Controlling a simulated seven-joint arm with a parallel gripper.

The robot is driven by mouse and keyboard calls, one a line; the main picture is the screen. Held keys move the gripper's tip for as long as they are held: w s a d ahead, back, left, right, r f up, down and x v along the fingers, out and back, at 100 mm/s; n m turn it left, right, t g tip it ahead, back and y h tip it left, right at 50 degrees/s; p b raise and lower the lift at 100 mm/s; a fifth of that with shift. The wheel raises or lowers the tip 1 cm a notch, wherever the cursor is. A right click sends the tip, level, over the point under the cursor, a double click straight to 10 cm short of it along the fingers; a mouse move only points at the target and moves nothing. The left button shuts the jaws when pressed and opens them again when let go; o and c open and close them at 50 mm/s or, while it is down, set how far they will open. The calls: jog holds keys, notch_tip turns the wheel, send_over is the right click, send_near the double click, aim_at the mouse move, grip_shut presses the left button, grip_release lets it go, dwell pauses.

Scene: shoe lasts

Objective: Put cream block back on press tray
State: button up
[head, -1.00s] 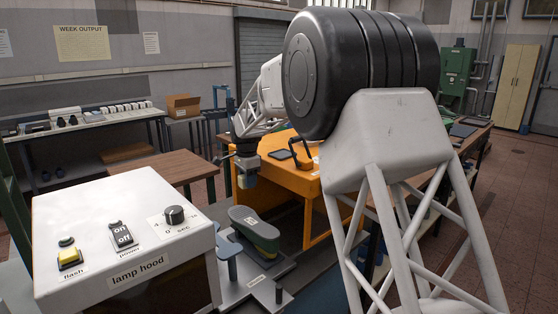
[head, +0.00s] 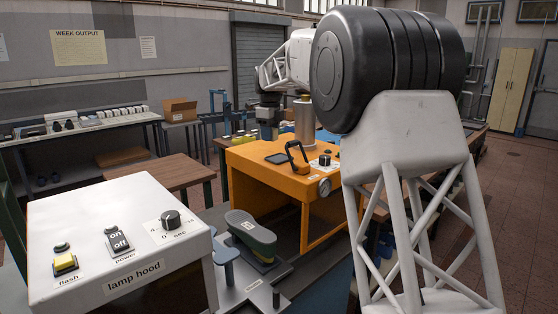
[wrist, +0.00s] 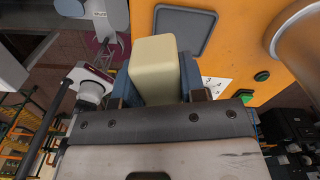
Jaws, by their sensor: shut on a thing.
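In the wrist view the cream block (wrist: 156,68) sits between the two blue fingers of my gripper (wrist: 157,82), which is shut on it. In the head view my gripper (head: 268,122) is raised at the back, near the far left side of the orange press (head: 262,190); I cannot make out the block there. A dark square pad (head: 277,158) lies on the press top and also shows in the wrist view (wrist: 183,32), just beyond the block. I cannot tell for sure whether this pad is the press tray.
A black handle (head: 297,157) and a metal column (head: 304,122) stand up from the press top. The white lamp hood (head: 120,235) is at front left. A green shoe-shaped piece (head: 250,232) sits on a stand before the press. Several yellowish pieces (head: 238,138) stand behind.

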jog(key=shift+w+d+r+m, duration=0.35)
jog(key=shift+d+r+m, duration=0.35)
jog(key=shift+d+m, duration=0.15)
jog(key=shift+w+d+r+m, duration=0.35)
jog(key=shift+d+r+m, duration=0.35)
jog(key=shift+d+m, duration=0.15)
send_over(280, 159)
jog(key=shift+a+f, duration=0.1)
jog(key=shift+f, duration=3)
jog(key=shift+f, duration=0.1)
jog(key=shift+f, duration=1.8)
jog(key=shift+f, duration=0.1)
jog(key=o, duration=0.7)
jog(key=shift+o, duration=0.2)
